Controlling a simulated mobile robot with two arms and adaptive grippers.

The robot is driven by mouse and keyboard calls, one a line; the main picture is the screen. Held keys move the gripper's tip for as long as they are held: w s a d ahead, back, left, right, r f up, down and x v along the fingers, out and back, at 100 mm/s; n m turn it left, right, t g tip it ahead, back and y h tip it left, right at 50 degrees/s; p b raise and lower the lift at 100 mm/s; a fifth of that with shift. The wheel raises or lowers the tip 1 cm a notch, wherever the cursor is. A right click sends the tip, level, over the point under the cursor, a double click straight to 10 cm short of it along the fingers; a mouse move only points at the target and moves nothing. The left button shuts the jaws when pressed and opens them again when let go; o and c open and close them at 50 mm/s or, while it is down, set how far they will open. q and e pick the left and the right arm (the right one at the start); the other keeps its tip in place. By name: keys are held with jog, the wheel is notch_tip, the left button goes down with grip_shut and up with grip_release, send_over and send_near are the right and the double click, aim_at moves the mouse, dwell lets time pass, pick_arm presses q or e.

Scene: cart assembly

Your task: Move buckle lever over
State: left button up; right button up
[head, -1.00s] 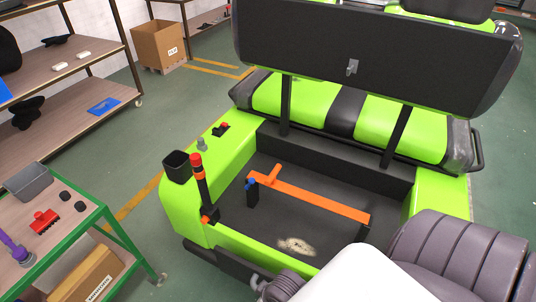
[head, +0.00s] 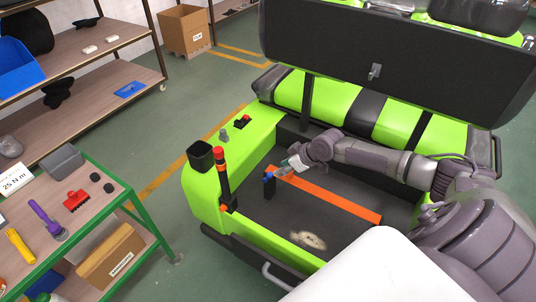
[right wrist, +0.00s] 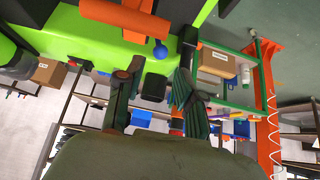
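The orange lever is a long bar (head: 335,196) lying across the cart's dark floor. Its short crossbar end is close to my right gripper (head: 289,166) in the head view. A black post with a blue knob (head: 269,177) stands beside that end. In the right wrist view the orange crossbar (right wrist: 124,16) and the blue knob (right wrist: 160,50) show just beyond the fingers. My right gripper (right wrist: 154,88) has its two fingers spread with nothing between them. Contact with the lever does not show. My left gripper is not in view.
The green cart wall carries a black cup (head: 200,156) and an upright black-and-red lever (head: 221,175). The cart's seat (head: 345,108) and dark panel (head: 390,55) are behind my right arm. A green-framed tool table (head: 115,208) stands at left, with open floor between.

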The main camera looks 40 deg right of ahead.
aim_at(271, 173)
jog(key=b+x, duration=0.7)
jog(key=x, duration=0.1)
jog(key=shift+s+f, duration=0.1)
jog(key=shift+f, duration=0.15)
jog(key=shift+r, duration=0.4)
jog(key=shift+c, duration=0.9)
jog(key=c, duration=0.5)
jog(key=shift+w+a+r, duration=0.15)
jog(key=shift+w+r, duration=0.1)
jog(key=shift+w, duration=0.25)
jog(key=shift+w+a+r, duration=0.15)
jog(key=shift+w+r, duration=0.05)
jog(key=shift+w, duration=0.3)
jog(key=shift+o, duration=0.2)
jog(key=shift+w+a+b, duration=0.2)
jog(key=shift+w, duration=0.25)
jog(key=shift+w+a+b, duration=0.2)
jog(key=shift+w+a, duration=0.05)
jog(key=shift+w, duration=0.25)
